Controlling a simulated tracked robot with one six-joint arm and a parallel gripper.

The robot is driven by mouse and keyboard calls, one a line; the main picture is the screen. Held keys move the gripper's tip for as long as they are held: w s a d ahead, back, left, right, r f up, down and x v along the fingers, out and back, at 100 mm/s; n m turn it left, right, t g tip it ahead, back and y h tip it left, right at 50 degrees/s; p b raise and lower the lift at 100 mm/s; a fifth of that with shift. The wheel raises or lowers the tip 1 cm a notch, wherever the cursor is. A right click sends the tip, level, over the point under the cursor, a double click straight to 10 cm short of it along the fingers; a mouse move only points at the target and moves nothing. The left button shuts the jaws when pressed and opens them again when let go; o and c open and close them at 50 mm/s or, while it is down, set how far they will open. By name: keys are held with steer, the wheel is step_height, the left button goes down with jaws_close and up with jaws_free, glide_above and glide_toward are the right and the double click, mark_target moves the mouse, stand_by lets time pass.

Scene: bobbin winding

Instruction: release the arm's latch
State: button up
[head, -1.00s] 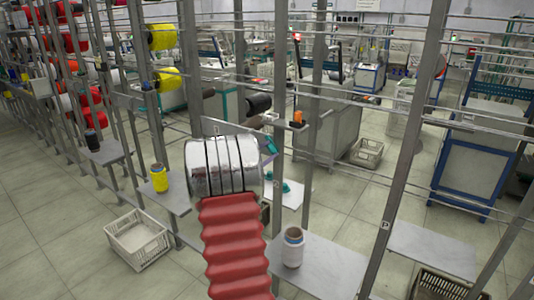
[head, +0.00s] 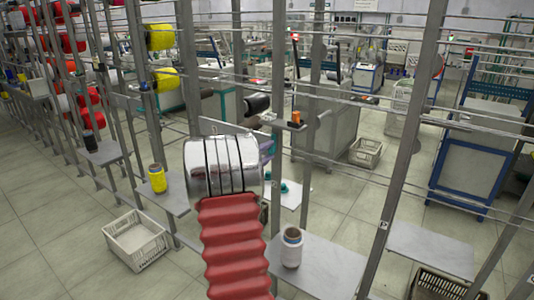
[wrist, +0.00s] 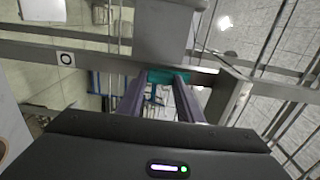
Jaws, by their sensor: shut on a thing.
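In the wrist view, my gripper (wrist: 166,84) has two purple fingers reaching up from the bottom. They are shut on a small teal piece (wrist: 168,76), which looks like the latch. The teal piece sits at the lower edge of a grey block (wrist: 161,30), by a horizontal grey bar (wrist: 230,69). I cannot tell whether the latch is released. In the head view, only a bit of my gripper (head: 267,150) shows beside my arm's silver wrist, which hides most of it and the held piece.
A small shelf below carries other teal things (head: 284,187). White (head: 291,248) and yellow (head: 157,178) spools stand on nearby shelves. Grey posts (head: 404,150) and thin horizontal rails cross close to my arm. A white crate (head: 137,240) is on the floor at left.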

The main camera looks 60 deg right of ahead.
steer(key=shift+s+f, duration=0.2)
steer(key=shift+f, duration=0.05)
steer(key=o, duration=1.1)
steer(key=shift+w+r, duration=0.1)
steer(key=shift+r, duration=0.05)
steer(key=a, duration=0.4)
steer(key=w+a, duration=0.1)
steer(key=a, duration=0.4)
steer(key=w+a, duration=0.1)
steer(key=a, duration=0.3)
steer(key=shift+w+a, duration=0.1)
steer(key=shift+a, duration=0.25)
